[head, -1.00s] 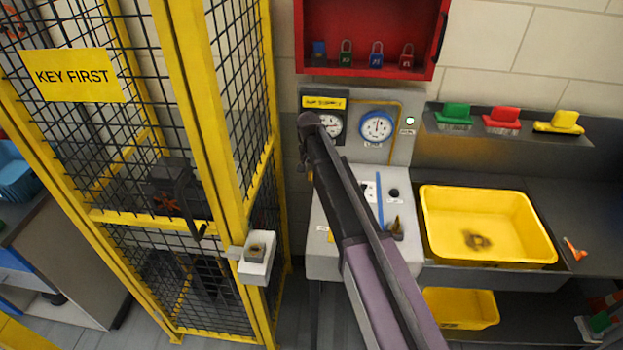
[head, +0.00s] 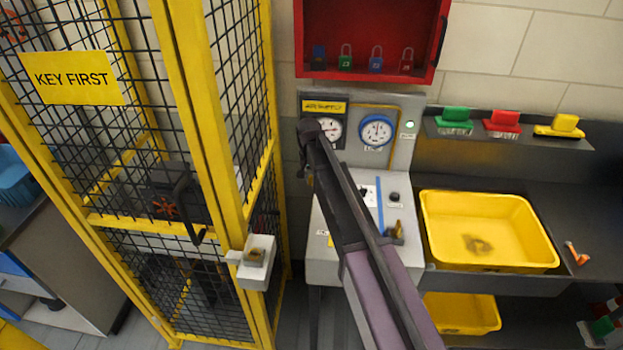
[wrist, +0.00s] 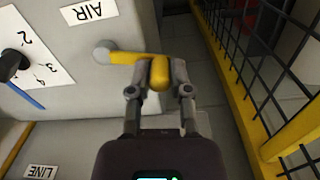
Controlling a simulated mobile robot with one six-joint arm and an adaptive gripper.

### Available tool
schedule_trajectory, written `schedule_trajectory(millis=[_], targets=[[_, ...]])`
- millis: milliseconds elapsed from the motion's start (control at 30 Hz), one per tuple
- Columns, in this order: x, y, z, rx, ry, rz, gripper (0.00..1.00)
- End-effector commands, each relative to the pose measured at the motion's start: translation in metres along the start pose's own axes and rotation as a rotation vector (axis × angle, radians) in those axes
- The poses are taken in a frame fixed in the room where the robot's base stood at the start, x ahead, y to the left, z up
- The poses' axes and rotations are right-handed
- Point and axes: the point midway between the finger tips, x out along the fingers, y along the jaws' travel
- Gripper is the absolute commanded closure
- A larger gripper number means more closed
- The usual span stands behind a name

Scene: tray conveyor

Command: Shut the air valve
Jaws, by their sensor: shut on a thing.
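The air valve (wrist: 125,56) is a yellow lever on a round grey pivot, on the grey panel beside the upside-down AIR label (wrist: 88,12) in the wrist view. The lever runs roughly sideways from the pivot towards the mesh fence. My gripper (wrist: 159,82) is shut on the lever's outer end, one finger on each side of the yellow grip. In the head view my arm hides the valve and the gripper.
A yellow mesh fence (wrist: 255,120) stands close to the right of my gripper in the wrist view. A black knob (wrist: 12,64) on a numbered plate is at left. The head view shows gauges (head: 377,131), a lit green lamp (head: 409,124) and a yellow tub (head: 440,258).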

Motion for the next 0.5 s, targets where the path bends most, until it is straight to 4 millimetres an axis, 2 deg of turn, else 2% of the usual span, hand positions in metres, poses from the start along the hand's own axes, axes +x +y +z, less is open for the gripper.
schedule_trajectory(millis=[500], targets=[[0.000,0.000,0.015,-0.258,0.006,0.001,1.00]])
